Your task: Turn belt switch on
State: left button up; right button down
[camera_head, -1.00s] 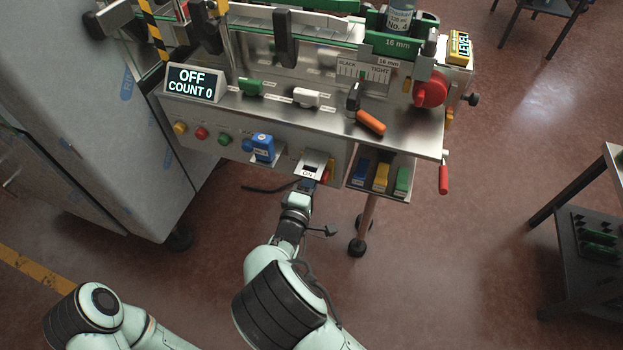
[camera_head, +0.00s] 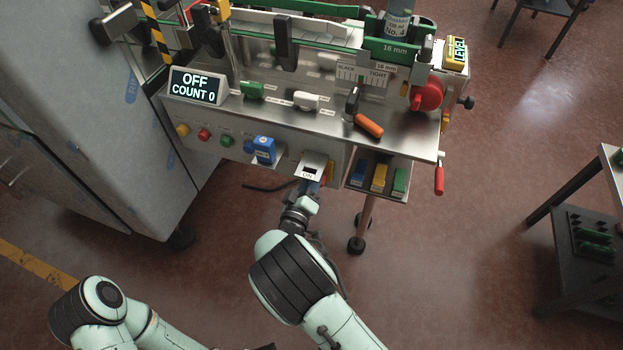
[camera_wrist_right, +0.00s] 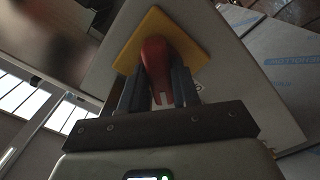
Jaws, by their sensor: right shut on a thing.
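The belt switch has a red handle (camera_wrist_right: 156,62) on a yellow plate (camera_wrist_right: 188,38) in the right wrist view. My right gripper (camera_wrist_right: 157,88) is shut on this handle, with one finger on each side of it. In the head view the right gripper (camera_head: 309,187) is at the front panel, under a small metal hood (camera_head: 311,166) marked ON. The hood and gripper mostly hide the switch there. The display (camera_head: 194,86) reads OFF, COUNT 0. My left arm shows at the bottom left, but its gripper is out of view.
Left of the hood are a blue device (camera_head: 264,150) and yellow, red and green buttons (camera_head: 204,134). A bin of coloured blocks (camera_head: 379,178) hangs to the right. A grey cabinet (camera_head: 95,120) stands at the left. The floor at right is open up to a dark table.

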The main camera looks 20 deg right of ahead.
pick_arm(q)
jog(key=shift+w+a+f+b, duration=0.1)
jog(key=shift+w+f+b, duration=0.25)
jog(key=shift+f+b, duration=0.25)
jog(key=shift+w+a+f+b, duration=0.1)
jog(key=shift+w+f+b, duration=0.2)
jog(key=shift+f+b, duration=0.2)
pick_arm(e)
jog(key=m, duration=1)
pick_arm(q)
jog(key=shift+t, duration=0.3)
pick_arm(e)
jog(key=c, duration=0.9)
grip_release()
pick_arm(q)
jog(key=shift+s+d+r+p, duration=0.15)
jog(key=shift+s+r+p, duration=0.25)
jog(key=shift+r, duration=0.15)
pick_arm(e)
jog(key=v, duration=1.3)
jog(key=shift+s+a, duration=0.2)
